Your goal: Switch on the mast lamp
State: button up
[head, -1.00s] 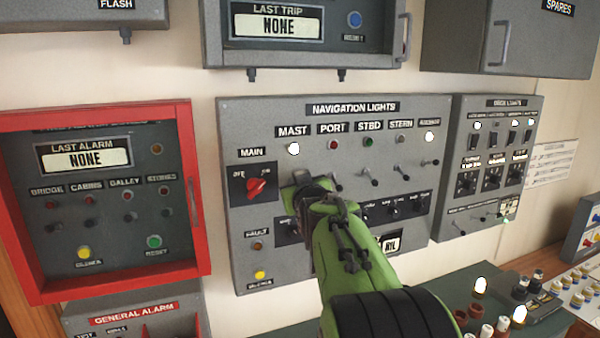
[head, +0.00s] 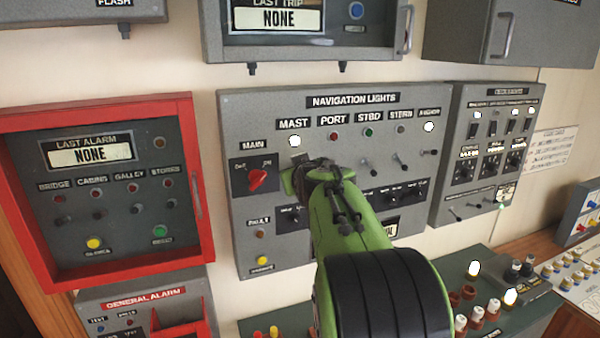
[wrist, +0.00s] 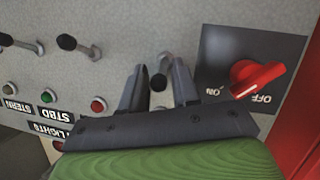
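The mast lamp (head: 295,140) under the MAST label glows white on the navigation lights panel (head: 400,200). Its lever (wrist: 159,80) stands between my fingers in the wrist view, its tip toward the lamp side. The port (wrist: 92,50) and starboard (wrist: 30,45) levers beside it lean differently. My gripper (wrist: 158,92) is open around the mast lever, with no clear grip on it. In the head view my wrist hides this lever. The port lamp (head: 333,135) and starboard lamp (head: 369,132) look unlit.
The red main knob (wrist: 257,77) is close beside the fingers and points toward ON. The anchor lamp (head: 429,127) is lit white. A red-framed alarm box (head: 205,200) stands out at the left. A deck lights panel (head: 490,150) is at the right.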

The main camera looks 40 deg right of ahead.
jog(key=shift+o, duration=1)
jog(key=b+v, duration=0.3)
jog(key=v, duration=1.2)
jog(key=shift+s+b, duration=0.35)
jog(key=shift+b, duration=0.05)
jog(key=shift+a, duration=0.2)
jog(key=s+a+f+g+y+b, duration=0.1)
jog(key=s+a+f+g+y, duration=0.1)
jog(key=s+a+f, duration=0.3)
jog(key=s+a+f+n+g+y+b, duration=0.1)
jog(key=s+a+f, duration=0.5)
jog(key=f, duration=0.8)
jog(key=s+a+f+n+g+y+b, duration=0.1)
jog(key=s+a+f+g+y+b, duration=0.1)
jog(key=s+a+f, duration=0.4)
notch_tip(320, 180, down, 4)
jog(key=shift+s+a+r+g+y, duration=0.25)
jog(key=shift+s+g+y, duration=0.5)
jog(key=shift+g, duration=0.45)
